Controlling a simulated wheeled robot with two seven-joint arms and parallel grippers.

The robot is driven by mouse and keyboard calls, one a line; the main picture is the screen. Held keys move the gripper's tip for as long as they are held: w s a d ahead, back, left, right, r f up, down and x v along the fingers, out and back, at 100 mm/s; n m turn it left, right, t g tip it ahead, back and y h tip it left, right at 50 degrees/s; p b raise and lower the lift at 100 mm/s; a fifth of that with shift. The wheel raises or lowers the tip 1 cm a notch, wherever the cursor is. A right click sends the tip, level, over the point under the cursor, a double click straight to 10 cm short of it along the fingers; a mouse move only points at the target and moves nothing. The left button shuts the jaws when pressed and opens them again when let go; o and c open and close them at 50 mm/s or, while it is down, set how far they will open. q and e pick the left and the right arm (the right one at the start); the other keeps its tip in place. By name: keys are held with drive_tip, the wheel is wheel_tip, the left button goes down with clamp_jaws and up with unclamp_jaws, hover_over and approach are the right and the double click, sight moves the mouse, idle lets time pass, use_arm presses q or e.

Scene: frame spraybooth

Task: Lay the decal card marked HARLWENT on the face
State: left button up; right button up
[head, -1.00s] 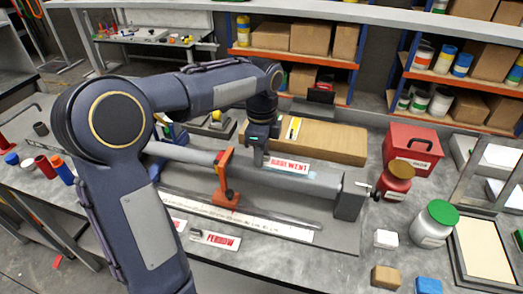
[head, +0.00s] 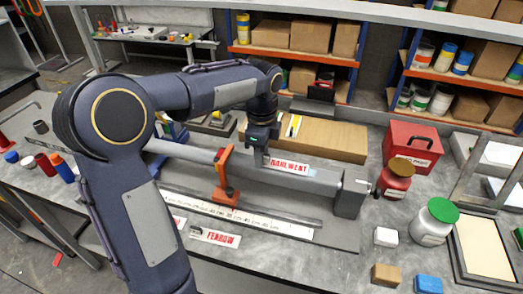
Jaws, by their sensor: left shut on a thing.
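The HARLWENT decal card (head: 289,166) is a small white strip with red lettering, at the upper side of a grey square tube (head: 315,184). My left gripper (head: 264,156) is shut on the card at its left end. I cannot tell whether the card touches the tube's face or hovers just over it. A second card marked FENROW (head: 215,236) lies at the front, below a long white ruler (head: 250,217). Another card (head: 178,221) is partly hidden by my left arm. My right gripper is not in view.
An orange clamp (head: 226,180) stands upright at the tube, left of my gripper. A red box (head: 411,147), a red jar (head: 396,180) and a green-lidded jar (head: 435,222) stand to the right.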

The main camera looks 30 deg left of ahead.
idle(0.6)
use_arm(q)
drive_tip(key=shift+f, duration=0.1)
drive_tip(key=o, duration=1.5)
drive_tip(key=shift+r+p, duration=3.05)
drive_tip(key=shift+p, duration=0.05)
drive_tip(key=shift+s, duration=0.1)
